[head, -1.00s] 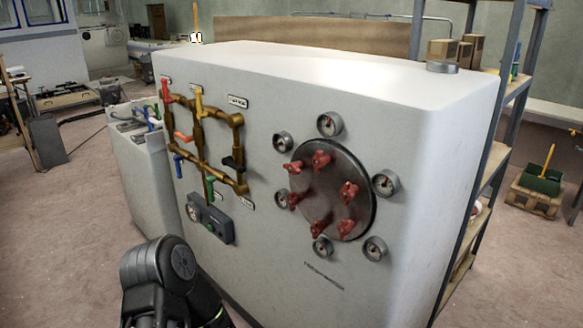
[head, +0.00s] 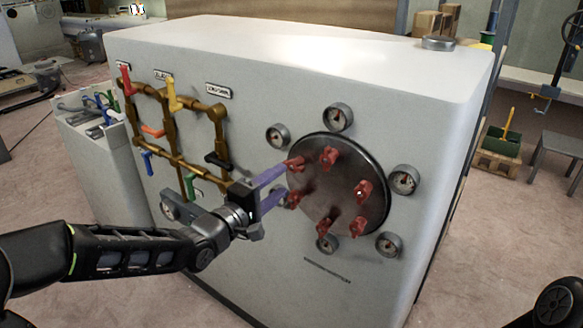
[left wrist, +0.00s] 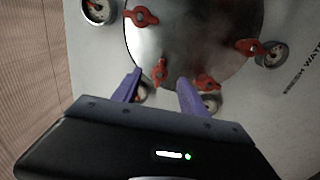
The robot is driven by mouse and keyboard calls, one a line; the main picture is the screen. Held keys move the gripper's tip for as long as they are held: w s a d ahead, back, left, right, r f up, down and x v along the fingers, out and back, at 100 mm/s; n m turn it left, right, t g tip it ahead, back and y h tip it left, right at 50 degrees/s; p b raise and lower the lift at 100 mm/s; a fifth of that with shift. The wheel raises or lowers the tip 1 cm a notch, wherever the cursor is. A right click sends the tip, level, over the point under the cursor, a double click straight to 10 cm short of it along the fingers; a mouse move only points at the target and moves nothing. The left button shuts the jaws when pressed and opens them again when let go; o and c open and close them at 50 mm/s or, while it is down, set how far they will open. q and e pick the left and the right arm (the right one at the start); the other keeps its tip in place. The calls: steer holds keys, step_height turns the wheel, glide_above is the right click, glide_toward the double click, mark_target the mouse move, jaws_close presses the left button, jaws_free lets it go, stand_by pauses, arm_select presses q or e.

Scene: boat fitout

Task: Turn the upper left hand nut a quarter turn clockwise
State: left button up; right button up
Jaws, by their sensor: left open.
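A round metal hatch (head: 318,190) on the white cabinet carries several red wing nuts. The upper left nut (head: 297,162) lies roughly level in the head view; in the left wrist view, turned sideways, the same nut (left wrist: 160,72) shows between my finger tips. My left gripper (head: 283,184) is open, its purple fingers pointing at the hatch's left edge, one above the other. The lower left nut (left wrist: 206,82) appears just outside the lower finger. Whether the fingers touch the nut cannot be told. My right gripper is not in view.
Gauges surround the hatch; the upper left gauge (head: 278,135) and lower left gauge (left wrist: 210,102) are close to my fingers. Brass pipes (head: 175,110) with coloured valve handles are left of the hatch. A small control panel (head: 180,210) sits behind my left arm.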

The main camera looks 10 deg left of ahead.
mark_target(295, 169)
arm_select(q)
steer(key=shift+w+a+f, duration=0.1)
steer(key=shift+a, duration=0.05)
steer(key=shift+b+x, duration=0.6)
steer(key=shift+x, duration=3.35)
steer(key=shift+c, duration=0.2)
jaws_close()
